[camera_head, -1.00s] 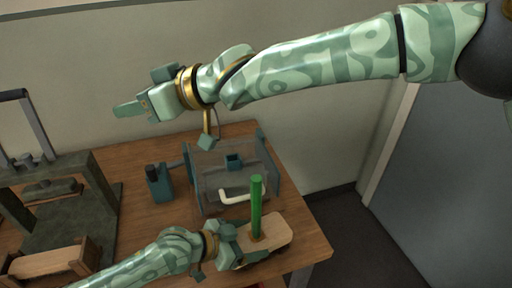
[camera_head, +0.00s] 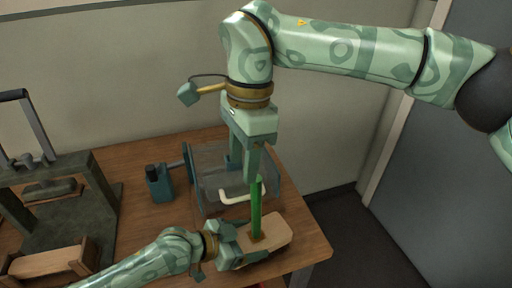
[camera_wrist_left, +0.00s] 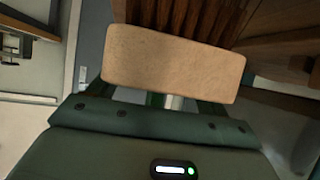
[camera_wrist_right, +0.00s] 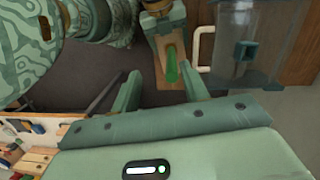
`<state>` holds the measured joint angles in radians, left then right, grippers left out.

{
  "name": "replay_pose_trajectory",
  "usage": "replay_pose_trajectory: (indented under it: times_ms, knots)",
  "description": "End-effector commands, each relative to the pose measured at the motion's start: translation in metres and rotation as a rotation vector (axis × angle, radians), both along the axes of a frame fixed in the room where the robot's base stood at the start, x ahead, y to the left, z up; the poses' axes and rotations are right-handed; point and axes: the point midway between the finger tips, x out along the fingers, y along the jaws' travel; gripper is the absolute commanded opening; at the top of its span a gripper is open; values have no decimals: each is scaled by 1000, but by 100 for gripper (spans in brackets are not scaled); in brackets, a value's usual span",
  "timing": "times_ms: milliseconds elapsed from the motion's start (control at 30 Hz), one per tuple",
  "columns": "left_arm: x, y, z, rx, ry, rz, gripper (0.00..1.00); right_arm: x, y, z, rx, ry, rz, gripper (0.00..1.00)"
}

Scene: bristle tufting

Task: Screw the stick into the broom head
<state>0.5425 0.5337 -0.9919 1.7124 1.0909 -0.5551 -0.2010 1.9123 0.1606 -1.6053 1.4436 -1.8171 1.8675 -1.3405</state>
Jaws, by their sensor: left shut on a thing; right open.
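The green stick (camera_head: 256,212) stands upright on the wooden broom head (camera_head: 276,232) at the table's front right. My left gripper (camera_head: 240,246) is shut on the broom head, whose wooden block (camera_wrist_left: 175,62) fills the middle of the left wrist view. My right gripper (camera_head: 246,170) points down, open, with its fingers close to the stick's top. In the right wrist view the stick's green tip (camera_wrist_right: 171,64) shows beyond and between the open fingers (camera_wrist_right: 165,88). Whether the stick is seated in its hole cannot be told.
A clear-walled box with a white handle (camera_head: 243,196) stands just behind the broom head. A teal container (camera_head: 159,184) stands left of it. A dark press-like frame (camera_head: 75,190) and a wooden tray (camera_head: 48,262) are at the left. The table's right edge is close to the broom head.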

Motion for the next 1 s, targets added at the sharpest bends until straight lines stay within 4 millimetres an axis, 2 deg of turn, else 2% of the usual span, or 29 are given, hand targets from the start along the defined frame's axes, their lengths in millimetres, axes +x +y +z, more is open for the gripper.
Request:
replay_pose_trajectory:
  times_ms: [100,200,667,767,1000]
  knots:
    - [-1,1,-4,8,5,-1,14,13,-14,0,-57,-68,82,45]
    - [-1,1,-4,9,5,0,14,19,-20,1,-82,-95,114,45]
    - [-1,1,-4,8,4,0,14,20,-22,-4,-89,-101,123,45]
    - [-1,1,-4,8,4,0,14,20,-22,-15,-90,-100,123,45]
    - [-1,1,-4,8,4,0,14,20,-22,-60,-88,-98,121,45]
